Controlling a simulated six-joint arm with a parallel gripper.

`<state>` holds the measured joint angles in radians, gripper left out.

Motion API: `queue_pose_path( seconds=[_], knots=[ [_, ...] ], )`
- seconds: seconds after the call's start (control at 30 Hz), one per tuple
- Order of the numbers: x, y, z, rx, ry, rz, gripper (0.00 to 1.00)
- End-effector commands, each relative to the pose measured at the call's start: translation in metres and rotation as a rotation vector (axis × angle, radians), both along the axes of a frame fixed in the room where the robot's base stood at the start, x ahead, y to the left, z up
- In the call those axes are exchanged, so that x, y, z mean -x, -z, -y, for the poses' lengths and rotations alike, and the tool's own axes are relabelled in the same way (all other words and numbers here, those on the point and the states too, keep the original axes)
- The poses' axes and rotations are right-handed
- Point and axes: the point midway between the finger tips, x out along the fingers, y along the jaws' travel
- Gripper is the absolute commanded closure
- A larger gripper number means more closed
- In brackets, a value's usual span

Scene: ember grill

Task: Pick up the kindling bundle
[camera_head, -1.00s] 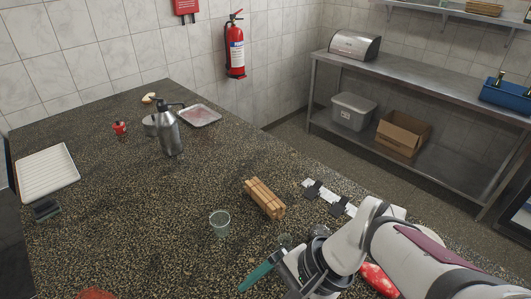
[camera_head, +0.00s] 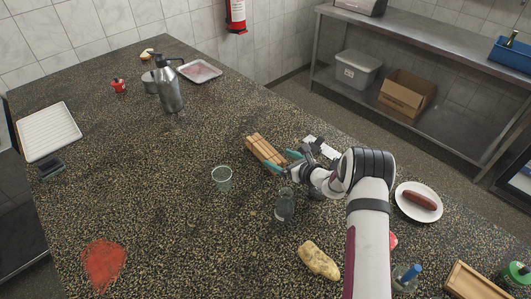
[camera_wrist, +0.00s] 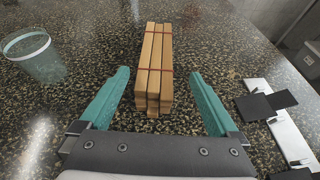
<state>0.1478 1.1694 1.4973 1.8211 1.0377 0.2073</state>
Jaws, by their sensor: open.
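The kindling bundle (camera_head: 264,151) is a stack of light wooden sticks lying on the dark speckled counter. In the wrist view the bundle (camera_wrist: 155,62) shows two red bands and points away from me, its near end close to my fingers. My gripper (camera_head: 286,163) is beside the near end of the bundle in the head view. In the wrist view my gripper (camera_wrist: 160,95) is open, with one teal finger on each side of the bundle's near end. Clear gaps show between the fingers and the sticks. Nothing is held.
A clear glass (camera_head: 222,178) stands left of the bundle. A white strip with black pieces (camera_wrist: 278,118) lies to the right. A glass bottle (camera_head: 285,204) and a potato-like item (camera_head: 319,260) are nearer. The counter (camera_head: 150,190) is clear left of the glass.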

Motion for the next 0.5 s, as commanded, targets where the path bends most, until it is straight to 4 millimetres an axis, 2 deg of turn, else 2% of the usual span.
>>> queue_pose_path(
  seconds=[0.2, 0.3, 0.5],
  knots=[
    [-0.027, 0.013, -0.029, 0.000, -0.003, 0.002, 0.03],
    [-0.035, 0.017, -0.034, 0.001, 0.000, 0.001, 0.03],
    [-0.036, 0.017, -0.035, 0.000, 0.000, 0.000, 0.03]
  ],
)
